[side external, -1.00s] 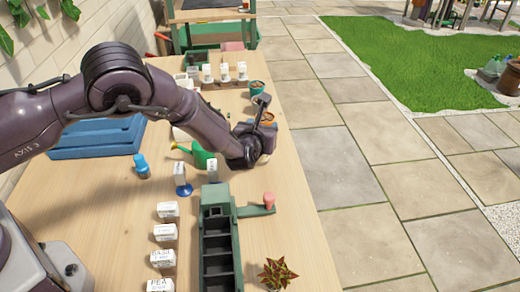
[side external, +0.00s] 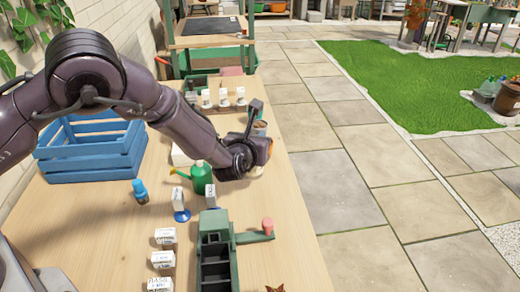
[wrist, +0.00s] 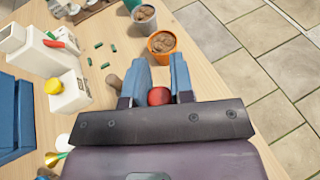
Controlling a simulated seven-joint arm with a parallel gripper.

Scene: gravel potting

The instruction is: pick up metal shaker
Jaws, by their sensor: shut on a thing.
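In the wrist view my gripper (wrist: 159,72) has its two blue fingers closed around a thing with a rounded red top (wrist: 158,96). Only that top shows between the fingers; the rest is hidden, and I cannot make out a metal body or confirm that it is the metal shaker. In the side external view my gripper (side external: 245,163) is low over the right edge of the table, right of the green watering can (side external: 201,179). Its fingers and what they hold are hidden there.
An orange pot (wrist: 161,44) and a grey pot (wrist: 144,17) stand beyond the fingertips. A brown knob (wrist: 113,81) is close left of the fingers. A blue crate (side external: 92,155) and a dark compartment tray (side external: 215,250) stand on the table.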

